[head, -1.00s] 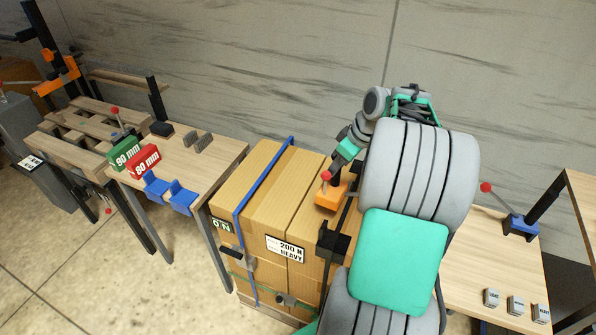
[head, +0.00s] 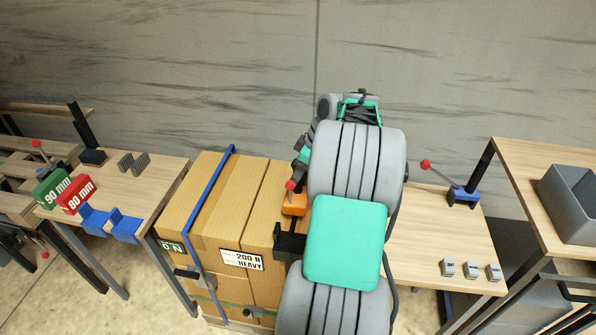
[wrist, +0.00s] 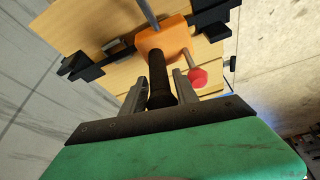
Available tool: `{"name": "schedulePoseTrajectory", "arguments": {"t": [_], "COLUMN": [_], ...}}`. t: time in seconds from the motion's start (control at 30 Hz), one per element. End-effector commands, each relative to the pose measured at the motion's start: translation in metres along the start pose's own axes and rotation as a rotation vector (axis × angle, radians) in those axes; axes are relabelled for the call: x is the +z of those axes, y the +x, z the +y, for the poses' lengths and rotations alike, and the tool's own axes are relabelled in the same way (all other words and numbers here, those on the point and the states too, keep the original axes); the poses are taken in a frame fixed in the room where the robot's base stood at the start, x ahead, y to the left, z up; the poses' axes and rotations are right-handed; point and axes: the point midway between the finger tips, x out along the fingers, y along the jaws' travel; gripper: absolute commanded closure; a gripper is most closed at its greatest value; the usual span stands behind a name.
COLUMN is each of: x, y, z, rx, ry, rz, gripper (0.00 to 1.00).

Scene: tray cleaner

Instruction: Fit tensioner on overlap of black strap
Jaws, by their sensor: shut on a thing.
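The orange tensioner (head: 295,204) with a red ball knob (head: 290,186) is at the top of the carton stack, right of its middle. In the wrist view, its orange body (wrist: 163,42) is just beyond my gripper (wrist: 159,92), whose fingers are shut on its dark upright handle (wrist: 158,75). Black strap hardware (head: 290,241) shows at the front upper edge of the stack. Dark pieces (wrist: 85,62) lie on both sides of the tensioner in the wrist view. My arm hides much of the black strap. I cannot tell whether the tensioner touches the overlap.
A blue strap (head: 211,195) goes around the cartons (head: 227,232) on the left. A table at left holds green (head: 52,188) and red (head: 75,194) blocks. The right table (head: 430,235) has a blue lever device (head: 463,194) and several small grey weights. A grey bin (head: 575,205) stands far right.

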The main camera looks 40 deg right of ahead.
Motion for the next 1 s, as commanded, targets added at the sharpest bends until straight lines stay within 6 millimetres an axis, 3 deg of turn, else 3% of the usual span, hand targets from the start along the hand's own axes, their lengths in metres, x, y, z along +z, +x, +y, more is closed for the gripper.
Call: {"name": "schedulePoseTrajectory", "arguments": {"t": [0.53,0.9,0.93,1.0], "x": [0.014,0.015,0.015,0.015], "y": [0.037,0.038,0.038,0.038], "z": [0.002,0.002,0.002,0.002], "rx": [0.006,0.006,0.006,0.006], "ry": [-0.004,-0.003,-0.003,-0.003], "rz": [0.003,0.002,0.002,0.002], "gripper": [1.00,1.00,0.63,0.57]}}
